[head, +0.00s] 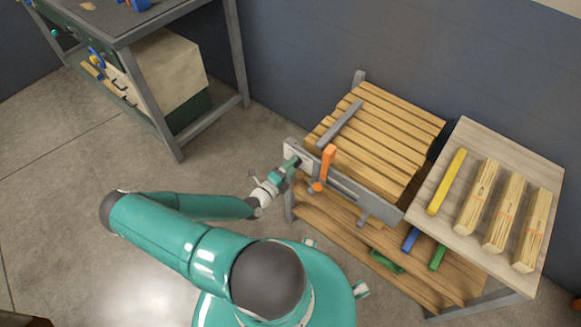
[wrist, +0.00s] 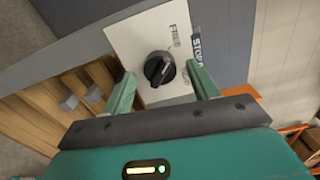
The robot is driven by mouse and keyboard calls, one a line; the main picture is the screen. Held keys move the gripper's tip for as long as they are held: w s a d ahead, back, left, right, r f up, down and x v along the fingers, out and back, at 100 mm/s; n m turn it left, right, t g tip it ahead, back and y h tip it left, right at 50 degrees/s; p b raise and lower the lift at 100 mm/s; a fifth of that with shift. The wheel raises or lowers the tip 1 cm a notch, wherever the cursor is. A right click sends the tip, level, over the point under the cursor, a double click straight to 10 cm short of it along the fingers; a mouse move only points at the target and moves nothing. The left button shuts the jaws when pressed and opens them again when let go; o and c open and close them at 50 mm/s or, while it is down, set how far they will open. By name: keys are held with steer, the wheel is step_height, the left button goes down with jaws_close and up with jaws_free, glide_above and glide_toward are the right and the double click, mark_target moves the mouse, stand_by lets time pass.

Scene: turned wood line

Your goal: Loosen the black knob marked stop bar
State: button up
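The black knob (wrist: 159,69) sits on a white plate (wrist: 135,33) in the wrist view. A blue label reading STOP (wrist: 197,48) is beside the plate, its lower part cut off by my finger. My gripper (wrist: 163,82) is open, with one green finger on each side of the knob and a visible gap to it. In the head view my gripper (head: 292,164) is at the left end of the machine's front rail, where the white plate (head: 293,151) shows. The knob is hidden there.
The slatted wooden machine (head: 375,140) has an orange lever (head: 327,165) close to the right of my gripper. A side table (head: 450,209) holds a yellow bar (head: 447,181) and wood bundles (head: 477,197). A grey workbench (head: 175,148) stands at upper left. The floor between is clear.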

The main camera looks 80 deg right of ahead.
steer(key=v, duration=1.3)
steer(key=shift+w+a, duration=0.2)
steer(key=shift+a, duration=0.15)
